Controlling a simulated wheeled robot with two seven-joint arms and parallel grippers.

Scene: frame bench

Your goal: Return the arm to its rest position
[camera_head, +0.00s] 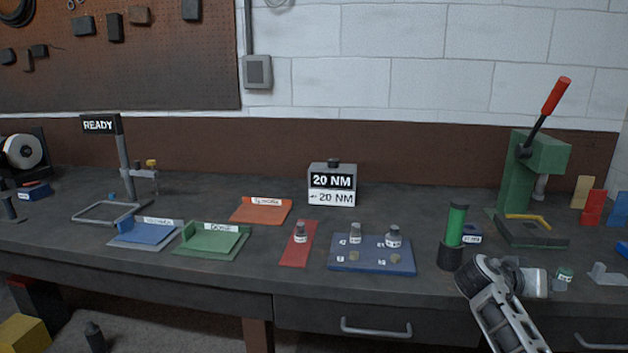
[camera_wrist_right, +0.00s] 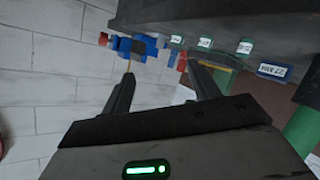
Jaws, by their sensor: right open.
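My right arm (camera_head: 505,312) comes in from the bottom right in the head view and reaches over the front edge of the bench. Its wrist is in front of the green-topped cylinder and the small parts at the right. In the right wrist view my right gripper (camera_wrist_right: 160,72) is open, its two dark fingers apart with nothing held between them. Blurred blue and labelled small items show beyond the fingertips. My left arm and gripper are not in view.
The dark bench (camera_head: 290,222) holds a green lever press (camera_head: 545,165), a green-topped cylinder (camera_head: 455,225), a blue plate (camera_head: 350,262) with small bottles, a red strip (camera_head: 296,254), coloured trays and a 20 NM box (camera_head: 332,184). The back middle is fairly clear.

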